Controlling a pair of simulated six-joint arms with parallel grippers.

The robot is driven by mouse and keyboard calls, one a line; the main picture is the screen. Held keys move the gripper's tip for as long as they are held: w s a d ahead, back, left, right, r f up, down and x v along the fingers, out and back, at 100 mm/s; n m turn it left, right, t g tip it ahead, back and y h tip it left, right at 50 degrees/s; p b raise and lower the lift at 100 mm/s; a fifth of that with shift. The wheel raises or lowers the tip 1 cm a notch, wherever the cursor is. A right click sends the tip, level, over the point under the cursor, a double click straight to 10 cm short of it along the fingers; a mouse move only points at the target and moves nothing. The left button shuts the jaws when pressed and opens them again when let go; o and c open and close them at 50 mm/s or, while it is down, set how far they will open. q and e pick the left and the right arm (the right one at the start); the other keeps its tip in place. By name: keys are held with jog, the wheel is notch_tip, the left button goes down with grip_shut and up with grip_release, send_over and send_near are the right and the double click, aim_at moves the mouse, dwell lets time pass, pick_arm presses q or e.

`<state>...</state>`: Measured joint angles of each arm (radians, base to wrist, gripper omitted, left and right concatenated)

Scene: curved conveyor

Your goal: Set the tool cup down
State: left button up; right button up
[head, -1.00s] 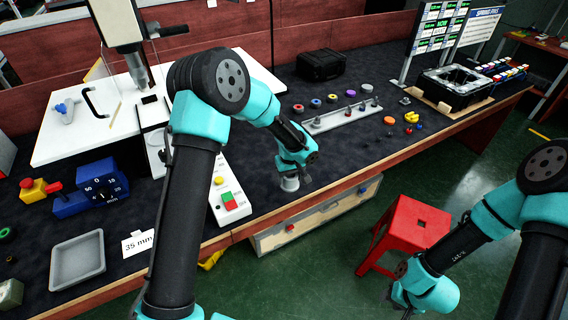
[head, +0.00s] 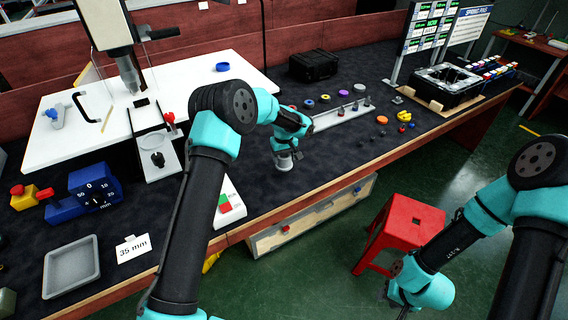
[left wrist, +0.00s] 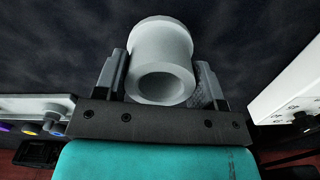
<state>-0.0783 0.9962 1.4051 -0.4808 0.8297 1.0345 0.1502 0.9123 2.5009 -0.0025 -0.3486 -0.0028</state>
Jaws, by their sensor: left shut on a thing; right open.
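The tool cup (left wrist: 162,62) is a pale grey hollow cylinder with a flared rim. It sits between the two fingers of my left gripper (left wrist: 163,88), which is shut on it. In the head view the tool cup (head: 284,163) shows below my left gripper (head: 285,153), over the dark mat near the front edge. I cannot tell whether its base touches the mat. My right gripper (head: 402,302) hangs low at the lower right, in front of the table beside the red stool, open and away from the cup; its fingers show poorly.
A grey rail (head: 340,119) with small parts stands right of the cup, and several loose coloured parts lie beyond. A black case (head: 314,66) is behind. The white press base (head: 158,160) and a panel with red and green buttons (head: 226,205) are left. Dark mat around the cup is clear.

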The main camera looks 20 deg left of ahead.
aim_at(284, 162)
pick_arm(q)
jog(key=shift+f, duration=1.75)
jog(key=shift+f, duration=0.1)
jog(key=o, duration=1.1)
jog(key=shift+c, duration=0.2)
notch_tip(284, 162, up, 12)
